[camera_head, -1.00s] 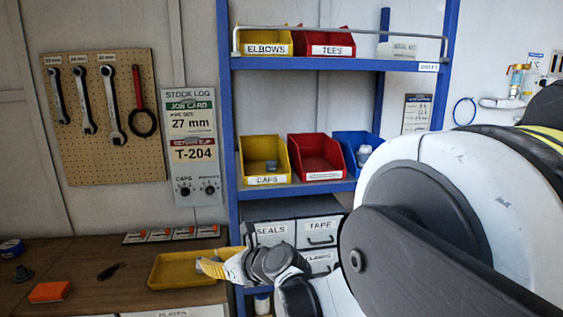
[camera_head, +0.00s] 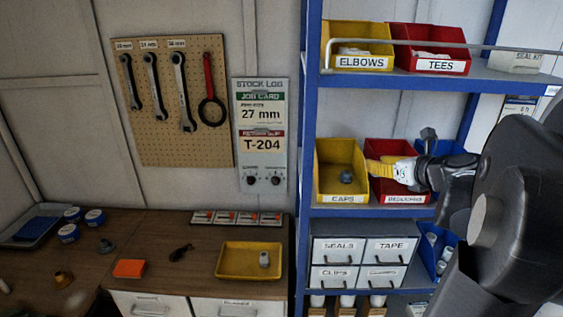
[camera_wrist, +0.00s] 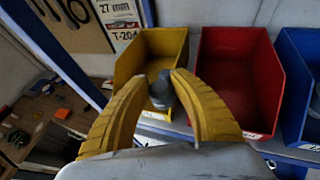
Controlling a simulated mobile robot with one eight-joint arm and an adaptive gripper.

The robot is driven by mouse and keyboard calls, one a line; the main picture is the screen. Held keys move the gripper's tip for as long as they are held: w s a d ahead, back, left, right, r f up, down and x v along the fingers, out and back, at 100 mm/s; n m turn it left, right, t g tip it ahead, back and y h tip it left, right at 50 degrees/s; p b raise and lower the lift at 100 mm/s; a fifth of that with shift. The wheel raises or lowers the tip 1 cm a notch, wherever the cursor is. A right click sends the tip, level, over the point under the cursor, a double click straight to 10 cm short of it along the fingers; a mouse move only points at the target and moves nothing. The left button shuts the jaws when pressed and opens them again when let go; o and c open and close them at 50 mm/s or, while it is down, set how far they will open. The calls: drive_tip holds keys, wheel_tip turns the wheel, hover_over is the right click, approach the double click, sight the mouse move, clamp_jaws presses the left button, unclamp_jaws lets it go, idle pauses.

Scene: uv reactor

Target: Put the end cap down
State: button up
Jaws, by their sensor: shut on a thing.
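My gripper (camera_head: 372,168) is at the front of the yellow CAPS bin (camera_head: 342,199) on the middle shelf, its fingers pointing left in the head view. In the wrist view the two yellow fingers (camera_wrist: 163,82) close around a small grey end cap (camera_wrist: 161,94), with the yellow bin (camera_wrist: 137,55) behind. In the head view a grey cap (camera_head: 346,176) shows inside the bin by the fingertips. I cannot tell whether it is the held one or whether it touches the bin floor.
A red bin (camera_head: 402,198) stands right beside the CAPS bin, partly behind my gripper. Labelled bins fill the shelf above, and drawers (camera_head: 338,248) are below. On the bench, a yellow tray (camera_head: 232,272) holds a grey fitting (camera_head: 264,259).

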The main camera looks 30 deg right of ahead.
hover_over(338, 192)
wheel_tip(338, 192, down, 7)
drive_tip(key=shift+r+b, duration=0.15)
drive_tip(key=shift+b, duration=0.2)
wheel_tip(338, 192, down, 4)
drive_tip(key=shift+d+f, duration=0.1)
drive_tip(key=shift+b, duration=0.4)
drive_tip(key=o, duration=0.9)
drive_tip(key=shift+c, duration=0.2)
